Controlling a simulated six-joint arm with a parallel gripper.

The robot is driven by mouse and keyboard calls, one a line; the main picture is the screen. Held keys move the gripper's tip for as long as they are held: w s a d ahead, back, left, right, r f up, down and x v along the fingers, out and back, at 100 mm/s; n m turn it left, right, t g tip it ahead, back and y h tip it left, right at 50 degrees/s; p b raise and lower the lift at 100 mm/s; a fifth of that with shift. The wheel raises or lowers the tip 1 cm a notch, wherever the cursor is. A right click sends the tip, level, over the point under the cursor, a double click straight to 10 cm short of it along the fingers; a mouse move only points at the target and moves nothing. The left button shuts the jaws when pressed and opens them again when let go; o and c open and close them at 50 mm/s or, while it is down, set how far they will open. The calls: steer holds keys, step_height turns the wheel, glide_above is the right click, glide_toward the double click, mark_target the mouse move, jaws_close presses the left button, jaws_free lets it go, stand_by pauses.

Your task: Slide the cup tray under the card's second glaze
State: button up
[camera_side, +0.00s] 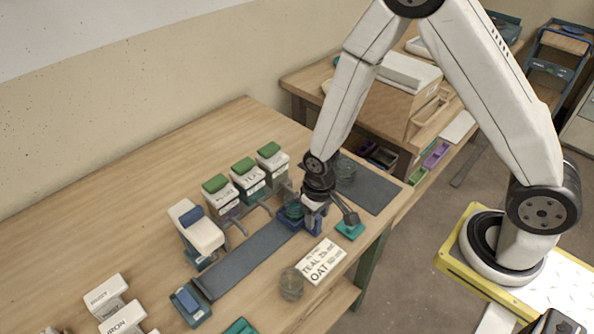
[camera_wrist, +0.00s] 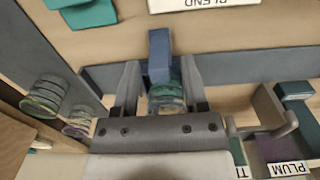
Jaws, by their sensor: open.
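My gripper (camera_side: 312,208) is low over the dark grey track (camera_side: 245,262). Its open fingers (camera_wrist: 160,88) stand on either side of the blue upright tab (camera_wrist: 159,55) of the cup tray (camera_side: 287,222). A clear cup with teal in it (camera_wrist: 166,97) sits behind the tab; it also shows in the side view (camera_side: 293,208). Three green-lidded buckets (camera_side: 222,195) (camera_side: 248,178) (camera_side: 271,160) stand behind the track. A PLUM label (camera_wrist: 289,169) shows in the wrist view. I cannot tell which spout is above the cup.
A white, blue-lidded unit (camera_side: 198,232) stands beside the track's left part. A clear stack of cups (camera_side: 291,284) is left of the card, and another (camera_side: 345,170) is on a dark mat (camera_side: 373,189). A teal block (camera_side: 350,229) lies near the front edge. White boxes (camera_side: 105,296) are at lower left.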

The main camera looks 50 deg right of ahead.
steer(key=shift+r, duration=3.4)
steer(key=shift+r, duration=0.15)
steer(key=s+d+r+t, duration=0.2)
steer(key=s+d+r, duration=0.3)
steer(key=r, duration=0.3)
steer(key=shift+s+d+r+t, duration=0.25)
steer(key=shift+s+d+t, duration=0.05)
steer(key=shift+d, duration=0.35)
